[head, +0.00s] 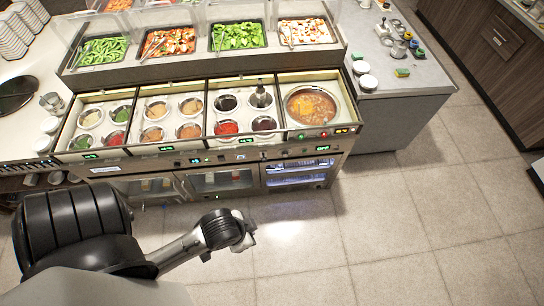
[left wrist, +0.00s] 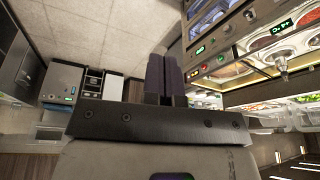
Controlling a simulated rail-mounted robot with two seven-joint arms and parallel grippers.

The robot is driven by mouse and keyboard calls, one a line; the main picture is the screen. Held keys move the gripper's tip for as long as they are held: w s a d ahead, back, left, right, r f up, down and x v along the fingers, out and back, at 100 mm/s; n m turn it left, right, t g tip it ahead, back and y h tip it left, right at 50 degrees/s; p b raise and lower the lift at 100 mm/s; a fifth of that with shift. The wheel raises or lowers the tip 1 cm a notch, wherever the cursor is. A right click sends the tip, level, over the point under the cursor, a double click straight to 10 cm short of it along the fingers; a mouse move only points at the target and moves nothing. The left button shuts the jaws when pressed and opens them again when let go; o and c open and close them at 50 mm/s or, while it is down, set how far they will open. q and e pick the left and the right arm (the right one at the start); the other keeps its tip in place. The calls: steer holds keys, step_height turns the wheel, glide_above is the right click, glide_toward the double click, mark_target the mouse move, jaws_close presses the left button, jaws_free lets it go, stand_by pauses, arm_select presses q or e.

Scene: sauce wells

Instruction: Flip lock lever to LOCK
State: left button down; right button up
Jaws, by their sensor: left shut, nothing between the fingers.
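The sauce-well counter (head: 210,152) has a front panel with knobs, green displays and small lights, but I cannot make out a lock lever on it. My left gripper (head: 249,238) is in front of the counter, over the floor and apart from the panel. In the left wrist view its two dark fingers (left wrist: 165,74) are together and empty, with the control panel (left wrist: 222,50) to their right. That panel shows a round knob (left wrist: 251,15) and lit displays; no LOCK marking is readable. My right gripper is in neither view.
Wells of sauce line the counter, with a large soup pot (head: 312,105) at the right. Trays of vegetables (head: 238,35) stand behind. Glass-fronted cabinets (head: 222,180) are below the panel. The tiled floor (head: 400,230) to the right is clear.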

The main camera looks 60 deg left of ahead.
arm_select(q)
steer(key=w+a+f+n+b, duration=0.1)
steer(key=w+a+f+b, duration=0.2)
steer(key=w+f+b, duration=0.45)
steer(key=w+a+f+n+g+b, duration=0.1)
steer(key=w+a+f+b, duration=0.3)
steer(key=f+b, duration=0.55)
steer(key=w+a+f+n+b, duration=0.1)
steer(key=w+a+f+b, duration=0.2)
steer(key=w+f+b, duration=0.5)
steer(key=w+a+f+n+y+b, duration=0.1)
steer(key=w+a+f+n+b, duration=0.3)
steer(key=a, duration=0.3)
steer(key=w+a+f+n+y+b, duration=0.1)
steer(key=w+a+f+b, duration=0.1)
steer(key=a+f+b, duration=0.35)
steer(key=w+a+r+n+b, duration=0.1)
steer(key=a+r+n+b, duration=0.1)
steer(key=a, duration=0.6)
steer(key=w+a+r+n+b, duration=0.2)
steer(key=a+n+b, duration=0.2)
steer(key=a+b, duration=0.2)
steer(key=a, duration=0.2)
steer(key=shift+a+r+g, duration=0.15)
steer(key=shift+a+g, duration=0.25)
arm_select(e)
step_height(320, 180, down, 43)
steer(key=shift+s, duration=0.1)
